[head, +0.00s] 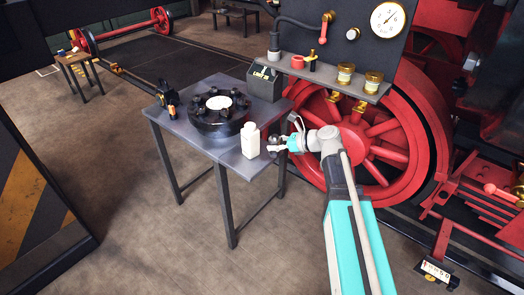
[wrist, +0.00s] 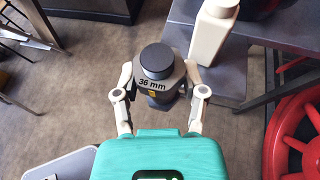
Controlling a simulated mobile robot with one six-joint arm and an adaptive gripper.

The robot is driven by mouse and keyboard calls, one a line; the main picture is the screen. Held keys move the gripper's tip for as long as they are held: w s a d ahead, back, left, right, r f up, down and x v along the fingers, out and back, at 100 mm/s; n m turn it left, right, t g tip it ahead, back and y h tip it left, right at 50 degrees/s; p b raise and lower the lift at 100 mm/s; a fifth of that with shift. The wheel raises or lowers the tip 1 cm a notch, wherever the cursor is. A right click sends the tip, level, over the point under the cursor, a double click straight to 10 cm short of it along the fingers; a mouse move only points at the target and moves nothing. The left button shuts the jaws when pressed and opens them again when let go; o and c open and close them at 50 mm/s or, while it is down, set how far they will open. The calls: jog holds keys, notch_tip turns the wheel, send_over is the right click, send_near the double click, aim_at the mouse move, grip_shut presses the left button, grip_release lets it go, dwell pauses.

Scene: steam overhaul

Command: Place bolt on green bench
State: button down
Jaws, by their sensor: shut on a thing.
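My gripper (head: 279,147) is at the right front corner of the grey table, just right of the white bottle. In the wrist view my gripper (wrist: 160,92) is shut on a dark bolt-like piece (wrist: 157,58) with a round black top and a grey collar marked "36 mm". In the head view the bolt (head: 273,140) is small and dark between the fingers. In the wrist view, floor shows around and below it. I cannot make out a green bench in either view.
The grey table (head: 186,132) carries a white bottle (head: 249,140), also in the wrist view (wrist: 211,32), and a black flanged ring (head: 198,118) with several studs. A red locomotive wheel (head: 380,140) stands close right. A small wooden table (head: 75,58) is far left. Open floor lies left.

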jog(key=w+f+b, duration=0.2)
jog(key=w, duration=0.1)
jog(key=w+a+f+b, duration=0.1)
jog(key=w+f+b, duration=0.1)
jog(key=w+f, duration=0.1)
jog(key=w+a+f+b, duration=0.1)
jog(key=w+f+b, duration=0.1)
jog(key=w+b, duration=0.1)
jog(key=shift+w+f, duration=0.15)
jog(key=shift+w, duration=0.6)
jog(key=shift+w+a+f+b, duration=0.15)
jog(key=shift+w+f+b, duration=0.4)
jog(key=shift+f, duration=0.1)
jog(key=shift+w+a+f+b, duration=0.1)
jog(key=shift+w+f+b, duration=0.35)
jog(key=shift+f+b, duration=1.5)
jog(key=shift+b, duration=0.05)
jog(key=shift+c, duration=0.8)
grip_release()
jog(key=shift+s, duration=0.1)
